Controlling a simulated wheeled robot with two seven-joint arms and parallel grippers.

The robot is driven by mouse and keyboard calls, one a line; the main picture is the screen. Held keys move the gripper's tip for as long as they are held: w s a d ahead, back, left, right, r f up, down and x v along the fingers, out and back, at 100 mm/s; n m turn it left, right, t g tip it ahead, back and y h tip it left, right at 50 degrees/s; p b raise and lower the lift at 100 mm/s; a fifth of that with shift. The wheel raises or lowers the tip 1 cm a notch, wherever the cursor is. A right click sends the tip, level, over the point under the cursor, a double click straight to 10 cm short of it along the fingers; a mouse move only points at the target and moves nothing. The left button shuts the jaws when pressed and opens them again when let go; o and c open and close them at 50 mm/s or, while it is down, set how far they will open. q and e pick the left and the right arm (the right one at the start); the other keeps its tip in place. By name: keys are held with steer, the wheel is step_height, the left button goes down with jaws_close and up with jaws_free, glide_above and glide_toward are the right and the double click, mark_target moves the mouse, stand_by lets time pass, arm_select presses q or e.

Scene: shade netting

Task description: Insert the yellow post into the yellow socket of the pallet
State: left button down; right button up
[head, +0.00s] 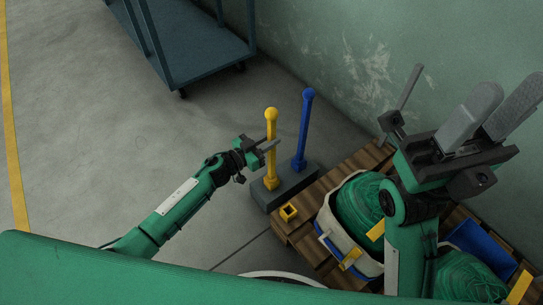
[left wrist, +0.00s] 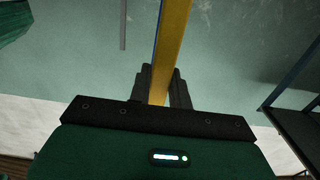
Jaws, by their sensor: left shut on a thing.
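The yellow post (head: 271,126) stands upright, with a round knob on top and its foot at the dark grey block (head: 262,197). My left gripper (head: 268,147) is shut on its upper shaft, below the knob. In the left wrist view the post (left wrist: 172,45) runs up from between the dark fingers (left wrist: 160,85). The yellow socket (head: 289,212), a small square box with an open top, sits empty at the near left corner of the wooden pallet (head: 283,230). My right gripper (head: 513,95) is raised at the right, its grey fingers apart and nothing between them.
A blue post (head: 303,130) stands on the same block, close to the right of the yellow one. A white bag (head: 337,238) with green netting (head: 360,208) and a blue bin (head: 475,240) are on the pallet. A blue cart (head: 190,45) stands behind; floor at left is clear.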

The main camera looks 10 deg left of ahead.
mark_target(268, 122)
arm_select(q)
steer(key=shift+r+p, duration=0.95)
steer(key=shift+p, duration=0.05)
steer(key=shift+r+p, duration=0.3)
steer(key=shift+p, duration=0.05)
steer(key=shift+r+p, duration=0.7)
steer(key=shift+p, duration=0.2)
steer(key=shift+r, duration=0.2)
steer(key=shift+r+p, duration=0.85)
steer(key=shift+p, duration=0.4)
steer(key=shift+r, duration=0.2)
steer(key=shift+r+p, duration=0.85)
steer(key=shift+p, duration=0.35)
steer(key=shift+r, duration=0.1)
